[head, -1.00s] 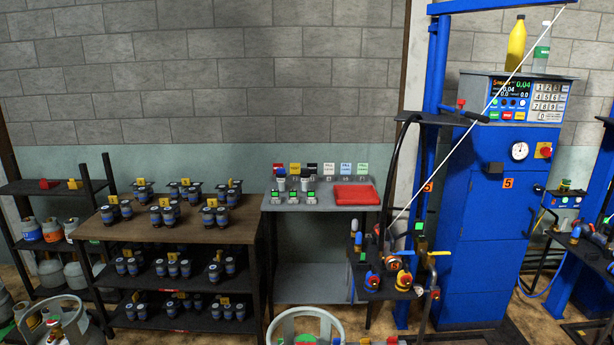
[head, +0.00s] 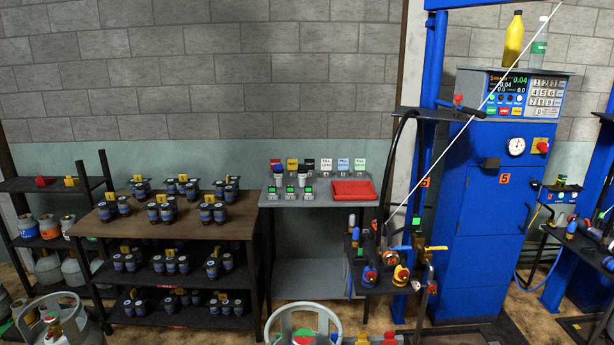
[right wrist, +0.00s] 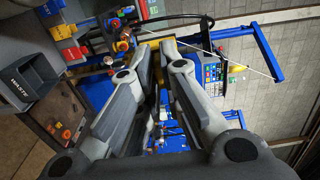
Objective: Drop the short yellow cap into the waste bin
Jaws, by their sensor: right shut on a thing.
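My right gripper (right wrist: 160,50) shows in the right wrist view, its two grey fingers close together at the tips. It is shut on a small yellow thing (right wrist: 157,66), mostly hidden between the fingers; it appears to be the short yellow cap. The dark waste bin (right wrist: 45,70), marked WASTE, stands at the left edge of the right wrist view, apart from the fingertips. The bin is not identifiable in the head view. Neither gripper shows in the head view.
A brown-topped rack (head: 190,229) with dark blue fittings stands left. A grey table (head: 317,201) holds a red tray (head: 352,190). A blue filling machine (head: 494,210) stands right, beside a small valve-laden shelf (head: 378,285). Gas cylinders, including a large one (head: 303,322), stand in front.

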